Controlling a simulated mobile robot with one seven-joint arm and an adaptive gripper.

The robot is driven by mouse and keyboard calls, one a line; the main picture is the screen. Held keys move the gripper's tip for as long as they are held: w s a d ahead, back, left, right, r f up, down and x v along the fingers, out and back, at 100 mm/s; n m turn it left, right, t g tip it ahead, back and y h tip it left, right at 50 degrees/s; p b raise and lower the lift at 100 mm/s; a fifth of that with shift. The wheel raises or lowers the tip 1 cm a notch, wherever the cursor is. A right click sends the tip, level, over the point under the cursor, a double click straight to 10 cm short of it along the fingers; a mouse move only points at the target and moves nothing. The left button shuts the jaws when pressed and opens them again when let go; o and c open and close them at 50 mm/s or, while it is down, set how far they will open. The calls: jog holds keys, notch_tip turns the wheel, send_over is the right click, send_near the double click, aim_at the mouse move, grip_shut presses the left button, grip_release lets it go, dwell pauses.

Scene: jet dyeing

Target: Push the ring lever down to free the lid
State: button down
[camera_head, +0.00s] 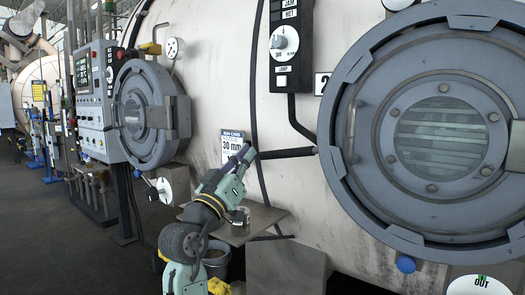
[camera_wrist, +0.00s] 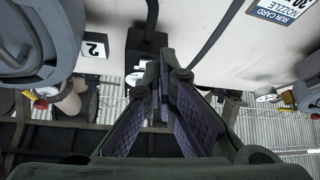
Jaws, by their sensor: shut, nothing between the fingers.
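The ring lever (camera_head: 287,153) is a dark bar sticking out left from the locking ring (camera_head: 336,150) of the large round lid (camera_head: 392,110), and it lies nearly level. The lid has a bolted window and sits in its ring. My gripper (camera_head: 246,153) is shut and empty, with its fingertips just left of the lever's free end. I cannot tell whether they touch. In the wrist view the closed fingers (camera_wrist: 165,62) meet near the middle. Part of the grey ring (camera_wrist: 38,40) shows at top left there. I cannot make out the lever in that view.
A control box with a white knob (camera_head: 284,42) hangs above the lever, with cables on the pale vessel wall. A run card (camera_head: 231,145) is behind my gripper. A small shelf (camera_head: 262,218) with a metal cup (camera_head: 240,222) is below. A second round door (camera_head: 146,112) stands left.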

aim_at(286, 154)
jog(key=shift+d+r, duration=0.1)
jog(key=p+x, duration=0.3)
jog(key=x, duration=0.7)
jog(key=shift+d+f, duration=0.25)
jog(key=shift+f, duration=0.75)
jog(key=shift+d+f, duration=0.2)
jog(key=shift+f, duration=0.85)
